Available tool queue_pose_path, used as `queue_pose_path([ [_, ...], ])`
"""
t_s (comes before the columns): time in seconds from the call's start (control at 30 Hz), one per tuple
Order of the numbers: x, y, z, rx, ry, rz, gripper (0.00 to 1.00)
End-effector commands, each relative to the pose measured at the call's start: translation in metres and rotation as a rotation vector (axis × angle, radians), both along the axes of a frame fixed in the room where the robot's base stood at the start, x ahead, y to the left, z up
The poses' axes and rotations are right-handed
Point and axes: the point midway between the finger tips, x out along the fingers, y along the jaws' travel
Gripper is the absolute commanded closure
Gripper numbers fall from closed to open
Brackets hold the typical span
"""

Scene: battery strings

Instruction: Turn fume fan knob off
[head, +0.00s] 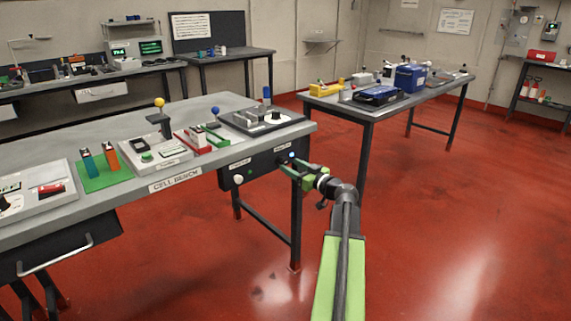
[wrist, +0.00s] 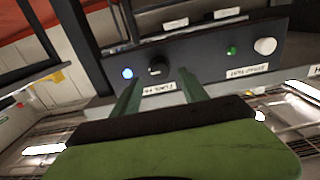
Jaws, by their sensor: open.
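The black panel (head: 262,164) is on the front of the cell bench. In the wrist view the black fume fan knob (wrist: 158,66) stands out from it, beside a lit blue lamp (wrist: 127,73). A white label (wrist: 160,89), upside down in this view, sits by the knob. My gripper (wrist: 160,77) is open, with its two green fingers on either side of the knob's line and the knob between the tips. I cannot tell whether they touch it. In the head view my gripper (head: 287,168) is at the panel's right end and largely hides the knob.
A white round knob (wrist: 265,46) and a green lamp (wrist: 231,50) are farther along the panel. The bench top (head: 140,130) above holds several devices. A second table (head: 400,98) stands behind to the right. The red floor is clear on the right.

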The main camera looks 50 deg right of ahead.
Motion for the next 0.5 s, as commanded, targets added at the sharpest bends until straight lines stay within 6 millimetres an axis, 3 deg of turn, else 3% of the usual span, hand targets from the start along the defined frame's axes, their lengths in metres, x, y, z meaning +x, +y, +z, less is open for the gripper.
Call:
queue_pose_path([
  [0.03,0.013,-0.002,0.0,0.0,0.0,0.003,0.49],
  [0.2,0.036,-0.003,0.0,0.0,0.0,0.002,0.49],
  [0.5,0.043,-0.002,0.0,0.0,0.0,0.001,0.49],
])
